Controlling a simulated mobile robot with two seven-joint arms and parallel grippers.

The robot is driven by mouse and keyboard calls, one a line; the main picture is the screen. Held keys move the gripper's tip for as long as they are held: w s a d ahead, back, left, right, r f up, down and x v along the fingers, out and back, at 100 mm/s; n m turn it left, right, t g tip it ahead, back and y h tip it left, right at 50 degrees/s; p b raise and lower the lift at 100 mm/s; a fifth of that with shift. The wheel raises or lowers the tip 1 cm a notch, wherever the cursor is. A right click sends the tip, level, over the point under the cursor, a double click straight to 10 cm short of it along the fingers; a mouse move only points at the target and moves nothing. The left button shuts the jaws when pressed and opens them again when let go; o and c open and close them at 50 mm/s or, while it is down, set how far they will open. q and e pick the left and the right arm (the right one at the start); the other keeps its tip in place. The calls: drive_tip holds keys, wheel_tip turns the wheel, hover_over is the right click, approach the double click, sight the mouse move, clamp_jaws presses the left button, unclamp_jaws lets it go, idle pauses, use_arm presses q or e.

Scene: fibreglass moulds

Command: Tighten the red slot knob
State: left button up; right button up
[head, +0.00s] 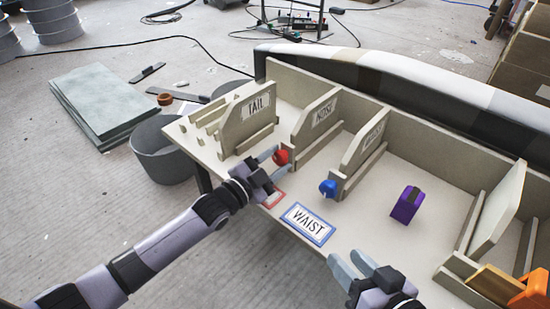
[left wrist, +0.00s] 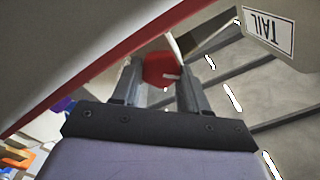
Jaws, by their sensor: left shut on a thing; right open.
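The red slot knob (head: 281,157) sits at the front end of the slot beside the panel labelled NOSE (head: 323,114). My left gripper (head: 273,160) is at the knob, with its fingers on either side of it. In the left wrist view the red knob (left wrist: 160,69) shows between the two fingertips (left wrist: 160,75), and the gripper is shut on it. Part of the knob is hidden by the fingers. My right gripper (head: 355,261) is open and empty above the front of the bench, at the bottom of the head view.
A blue knob (head: 328,188) stands at the neighbouring slot, with a WAIST card (head: 308,224) in front. A purple block (head: 407,203) lies to the right, and orange pieces (head: 499,284) at far right. The panel labelled TAIL (head: 249,112) stands left. A grey bucket (head: 163,148) is on the floor.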

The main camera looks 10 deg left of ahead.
use_arm(q)
drive_tip(key=shift+m, duration=0.3)
use_arm(e)
drive_tip(key=shift+d, duration=0.15)
use_arm(q)
drive_tip(key=o, duration=1.1)
drive_tip(key=shift+c, duration=0.2)
use_arm(e)
drive_tip(key=shift+r, duration=0.1)
use_arm(q)
drive_tip(key=shift+s+a+p, duration=0.35)
drive_tip(key=shift+s+p, duration=0.05)
drive_tip(key=shift+s, duration=0.1)
drive_tip(key=p+v, duration=0.1)
drive_tip(key=v, duration=0.3)
drive_tip(key=shift+s+a+p, duration=0.2)
drive_tip(key=shift+s+p, duration=0.15)
drive_tip(key=shift+p, duration=0.05)
drive_tip(key=shift+s+a, duration=0.3)
drive_tip(key=shift+s, duration=0.1)
use_arm(e)
drive_tip(key=shift+s+d+r+n+h, duration=0.15)
drive_tip(key=shift+s+d+h, duration=0.15)
drive_tip(key=shift+d, duration=0.2)
drive_tip(key=shift+s+d+n+h, duration=0.15)
drive_tip(key=shift+d+h, duration=0.25)
drive_tip(key=shift+d, duration=0.1)
use_arm(q)
drive_tip(key=shift+s, duration=0.1)
